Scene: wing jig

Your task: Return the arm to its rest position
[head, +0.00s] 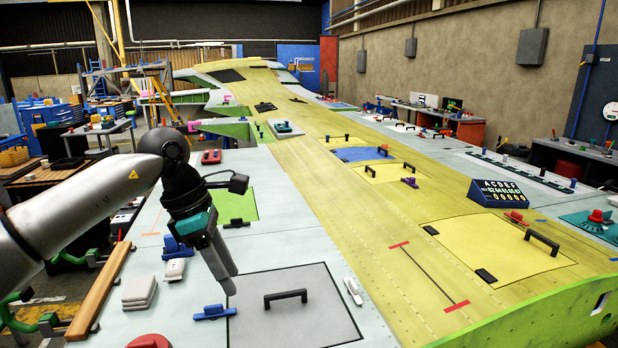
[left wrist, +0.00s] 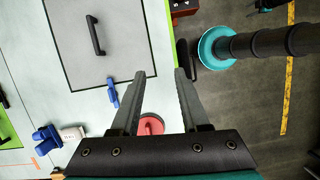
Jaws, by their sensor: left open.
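My left gripper (head: 228,284) hangs from the left arm above the front left of the wing jig, fingers pointing down and empty. In the left wrist view its two fingers (left wrist: 160,75) stand apart with nothing between their tips. The light grey panel (head: 290,325) with a black handle (head: 286,296) lies to the right of the fingers in the head view. The panel also shows in the left wrist view (left wrist: 75,55). My right gripper is in neither view.
Near the gripper are a small blue clamp (head: 213,312), a red disc (head: 149,341), white pads (head: 139,291) and a blue block (head: 177,248). A wooden bar (head: 100,290) lies along the left edge.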

